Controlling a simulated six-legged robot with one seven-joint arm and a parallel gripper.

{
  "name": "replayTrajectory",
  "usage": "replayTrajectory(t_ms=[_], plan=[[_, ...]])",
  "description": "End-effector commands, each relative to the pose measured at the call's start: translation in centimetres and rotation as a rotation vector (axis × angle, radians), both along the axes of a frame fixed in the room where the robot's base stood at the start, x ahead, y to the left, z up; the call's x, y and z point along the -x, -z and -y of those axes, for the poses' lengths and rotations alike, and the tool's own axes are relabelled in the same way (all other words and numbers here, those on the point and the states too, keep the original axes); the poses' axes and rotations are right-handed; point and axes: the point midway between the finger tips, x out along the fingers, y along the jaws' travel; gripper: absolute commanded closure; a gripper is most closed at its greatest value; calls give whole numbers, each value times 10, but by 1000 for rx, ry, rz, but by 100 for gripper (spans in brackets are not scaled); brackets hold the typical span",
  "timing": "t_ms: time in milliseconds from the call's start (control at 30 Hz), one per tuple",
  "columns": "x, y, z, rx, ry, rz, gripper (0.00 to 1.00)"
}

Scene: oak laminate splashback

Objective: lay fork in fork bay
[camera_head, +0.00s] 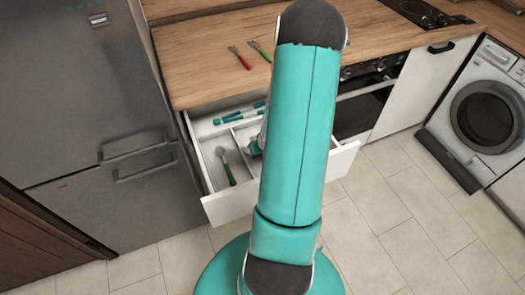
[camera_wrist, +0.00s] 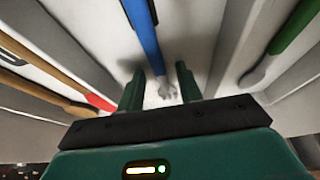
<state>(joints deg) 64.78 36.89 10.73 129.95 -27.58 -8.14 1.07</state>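The blue-handled fork (camera_wrist: 145,40) lies in a narrow white bay of the open drawer (camera_head: 209,181). Its pale tined end shows between and beyond my fingers in the wrist view. My gripper (camera_wrist: 158,88) is open above that end, with a gap on both sides of it. I cannot tell its exact height above the fork. In the head view my arm hides most of the gripper and the blue fork. A green-handled utensil (camera_wrist: 293,28), seemingly a spoon, lies in the neighbouring bay; it also shows in the head view (camera_head: 228,171).
White dividers (camera_wrist: 222,55) rise beside the bay. Wood-coloured handles and a red piece (camera_wrist: 98,102) lie at the wrist view's left. Teal items (camera_head: 240,114) lie at the drawer's back. Red (camera_head: 242,61) and green (camera_head: 262,53) handled utensils lie on the wooden counter (camera_head: 195,65).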

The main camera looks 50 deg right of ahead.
Motion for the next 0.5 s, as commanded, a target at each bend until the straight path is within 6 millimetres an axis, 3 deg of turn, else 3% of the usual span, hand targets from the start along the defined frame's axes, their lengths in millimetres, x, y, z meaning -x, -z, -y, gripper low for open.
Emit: replayTrajectory(t_ms=[267,500], plan=[[2,-7,0,1,2,1,65],[14,-38,-6,1,5,3,65]])
